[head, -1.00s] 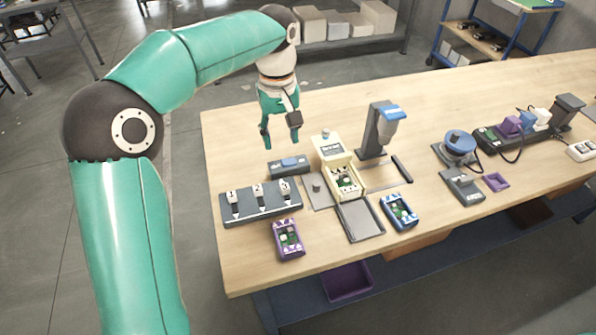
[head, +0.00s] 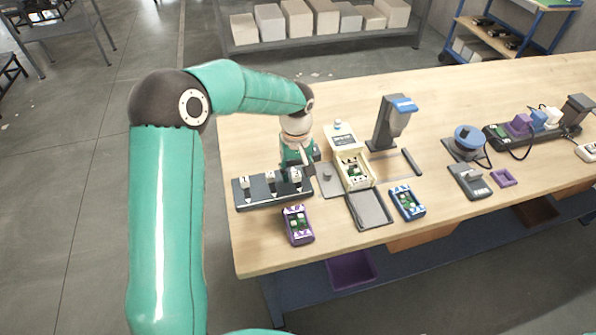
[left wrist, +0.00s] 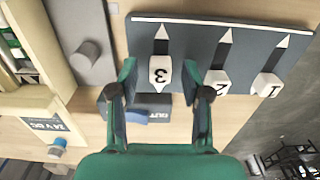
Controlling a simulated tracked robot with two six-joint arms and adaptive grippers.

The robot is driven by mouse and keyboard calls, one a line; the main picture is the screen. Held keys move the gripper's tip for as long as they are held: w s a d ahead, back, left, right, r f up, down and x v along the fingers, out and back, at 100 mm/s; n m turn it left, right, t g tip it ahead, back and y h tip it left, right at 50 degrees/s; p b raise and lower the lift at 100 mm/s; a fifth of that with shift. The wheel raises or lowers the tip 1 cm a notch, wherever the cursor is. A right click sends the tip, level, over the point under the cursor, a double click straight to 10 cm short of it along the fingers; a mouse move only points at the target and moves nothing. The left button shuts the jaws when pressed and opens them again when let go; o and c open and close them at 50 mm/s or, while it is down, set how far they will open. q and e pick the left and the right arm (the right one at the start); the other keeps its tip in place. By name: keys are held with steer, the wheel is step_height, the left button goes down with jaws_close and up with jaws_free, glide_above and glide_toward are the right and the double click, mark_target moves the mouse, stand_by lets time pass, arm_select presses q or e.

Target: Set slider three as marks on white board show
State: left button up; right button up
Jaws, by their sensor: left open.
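The dark slider panel (head: 258,196) lies at the left of the bench. It has three white knobs numbered 1, 2 and 3, each with a white pointed strip running from it. Knob three (left wrist: 160,72) sits between the spread fingers of my left gripper (left wrist: 160,80) in the left wrist view, with a gap on each side. Knob two (left wrist: 217,80) is just outside one finger, and knob one (left wrist: 267,85) is farther off. In the head view my left gripper (head: 297,168) is over the panel's right end and partly hides it. No white board is recognisable. My right gripper is not in view.
A grey-blue block (left wrist: 150,107) lies close behind the panel, below the gripper. A purple box (head: 298,225) is in front. A cream tester (head: 352,170), a grey tray (head: 370,210) and a blue box (head: 407,203) stand to the right. The bench's left edge is near.

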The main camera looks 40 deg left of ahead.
arm_select(q)
steer(key=shift+f, duration=0.3)
jaws_close()
steer(key=shift+s+d+f+b, duration=0.15)
steer(key=shift+s+d+b, duration=0.45)
steer(key=shift+b, duration=0.3)
steer(key=shift+s+d, duration=0.1)
steer(key=shift+d, duration=0.05)
jaws_free()
steer(key=shift+r, duration=0.2)
